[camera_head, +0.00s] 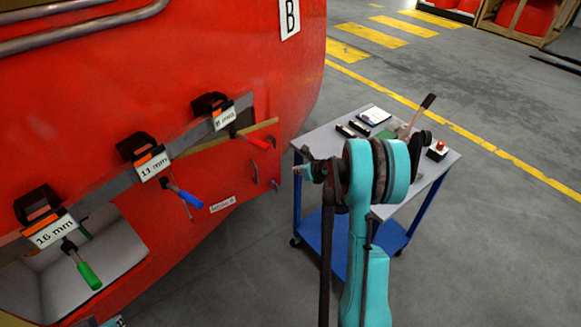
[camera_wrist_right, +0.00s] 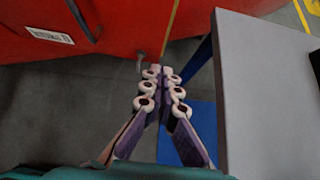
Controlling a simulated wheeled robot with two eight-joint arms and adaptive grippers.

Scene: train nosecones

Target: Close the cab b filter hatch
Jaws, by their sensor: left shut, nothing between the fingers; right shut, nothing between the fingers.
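The red nosecone (camera_head: 200,60), marked with a letter B plate, fills the left of the head view. Low in its side is an open recess (camera_head: 110,250) with a pale interior. A small label (camera_head: 222,204) sits right of it, too small to read; small dark handles are near it. I cannot tell which panel is the filter hatch. My right gripper (camera_wrist_right: 161,75) is shut and empty in the right wrist view, its tips near a small grey handle (camera_wrist_right: 140,60) low on the red body. Contact is unclear. My left gripper is not clearly visible.
A grey strip (camera_head: 180,147) on the nosecone carries several black clamps with size tags and coloured-handled tools. A blue-framed trolley (camera_head: 443,165) with a grey top stands right of the nosecone, partly behind my right arm; it holds small items. Open floor lies beyond.

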